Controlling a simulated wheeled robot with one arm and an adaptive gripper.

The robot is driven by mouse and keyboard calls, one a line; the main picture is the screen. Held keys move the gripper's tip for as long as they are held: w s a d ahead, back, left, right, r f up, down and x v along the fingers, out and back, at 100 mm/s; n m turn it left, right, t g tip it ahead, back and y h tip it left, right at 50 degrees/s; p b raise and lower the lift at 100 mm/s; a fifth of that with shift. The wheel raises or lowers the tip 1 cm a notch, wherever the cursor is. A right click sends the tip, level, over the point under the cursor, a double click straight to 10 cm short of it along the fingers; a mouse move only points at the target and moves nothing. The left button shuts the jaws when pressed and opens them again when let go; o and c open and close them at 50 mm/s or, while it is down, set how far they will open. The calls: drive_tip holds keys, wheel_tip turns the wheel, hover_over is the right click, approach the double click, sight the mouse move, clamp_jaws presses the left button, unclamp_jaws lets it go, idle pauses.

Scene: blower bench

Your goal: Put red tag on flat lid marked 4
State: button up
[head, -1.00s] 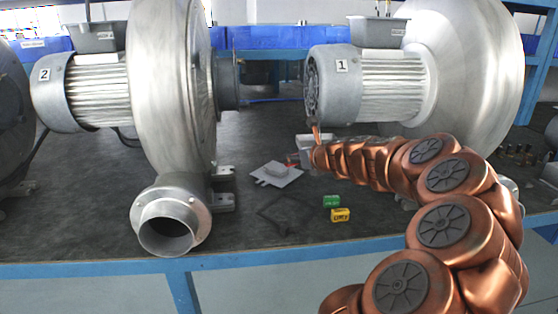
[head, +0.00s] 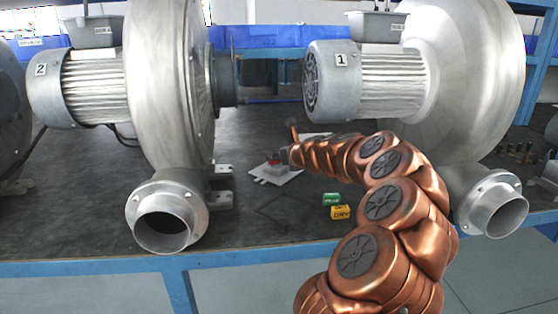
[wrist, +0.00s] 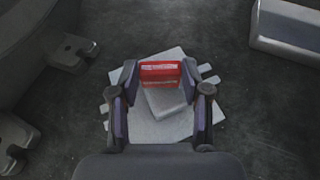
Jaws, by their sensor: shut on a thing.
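The red tag (wrist: 160,71) is between the two fingertips of my gripper (wrist: 160,78) in the wrist view, and the gripper is shut on it. In the head view the tag shows as a small red patch (head: 273,159) at the gripper's tip. Beneath the tag in the wrist view is a flat light-grey piece (wrist: 148,130) with a raised block on it. It lies on the bench and also shows in the head view (head: 287,178). Whether tag and piece touch I cannot tell. No number 4 is readable on it, and the tag covers part of it.
Green (head: 331,198) and yellow (head: 341,212) tags lie near the bench's front. Blower 2 (head: 171,95) stands left, blower 1 (head: 462,75) right. A pale piece (head: 318,137) lies behind my arm. Dark bench top (head: 255,215) is clear in front of the grey piece.

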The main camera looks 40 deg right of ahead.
drive_tip(key=shift+f, duration=0.35)
drive_tip(key=o, duration=1)
drive_tip(key=shift+s+r, duration=0.1)
drive_tip(key=shift+r, duration=0.1)
drive_tip(key=p+v, duration=0.2)
drive_tip(key=v, duration=0.9)
drive_tip(key=shift+s+a+p, duration=0.15)
drive_tip(key=shift+s+p, duration=0.25)
